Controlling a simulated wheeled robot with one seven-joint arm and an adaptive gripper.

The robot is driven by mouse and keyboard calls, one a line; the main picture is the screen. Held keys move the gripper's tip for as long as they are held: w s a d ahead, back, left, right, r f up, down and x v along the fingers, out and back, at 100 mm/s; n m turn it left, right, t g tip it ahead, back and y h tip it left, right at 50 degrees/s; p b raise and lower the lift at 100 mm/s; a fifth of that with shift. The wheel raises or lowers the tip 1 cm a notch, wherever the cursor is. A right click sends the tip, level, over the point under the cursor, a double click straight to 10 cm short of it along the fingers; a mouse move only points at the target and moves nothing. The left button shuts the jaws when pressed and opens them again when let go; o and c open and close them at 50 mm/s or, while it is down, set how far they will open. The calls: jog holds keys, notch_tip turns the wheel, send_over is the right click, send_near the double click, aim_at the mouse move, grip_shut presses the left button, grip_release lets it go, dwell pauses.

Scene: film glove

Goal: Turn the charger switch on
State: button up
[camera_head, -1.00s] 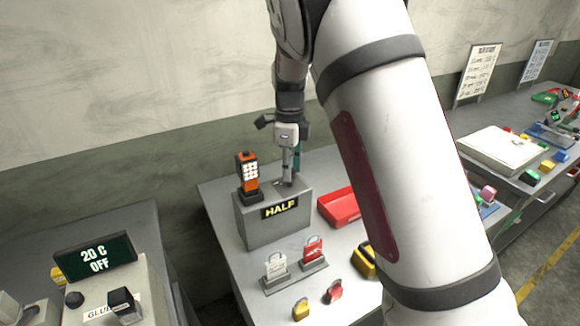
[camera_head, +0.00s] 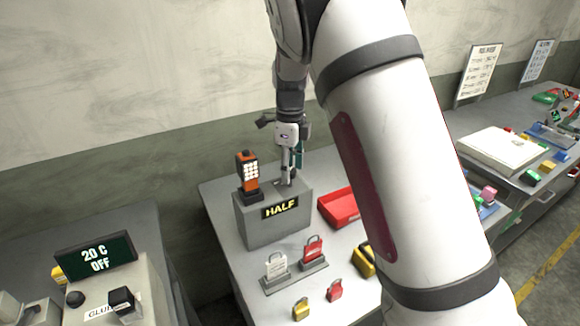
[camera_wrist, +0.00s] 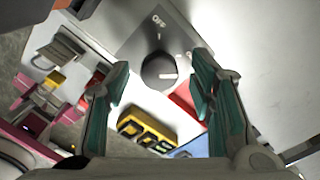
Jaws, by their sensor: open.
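The charger is a grey box (camera_head: 262,226) whose sign (camera_head: 280,208) reads HALF. An orange handset (camera_head: 248,170) stands in a black holder on its top left. The charger switch is a round black knob (camera_wrist: 158,70) with a white line, on a grey plate marked OFF. In the wrist view the line lies roughly sideways, not toward OFF. My gripper (camera_head: 288,182) points down over the right of the box top. In the wrist view my gripper (camera_wrist: 160,88) has its teal-padded fingers apart, on either side of the knob. I cannot tell whether they touch it.
A red tray (camera_head: 338,208) sits right of the box. White and red padlocks (camera_head: 275,265) stand in front, with small yellow and red ones nearer. At left a sign (camera_head: 95,258) reads 20 C OFF. My arm hides much of the right side.

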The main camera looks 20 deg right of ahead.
notch_tip(320, 180, up, 12)
dwell(0.5)
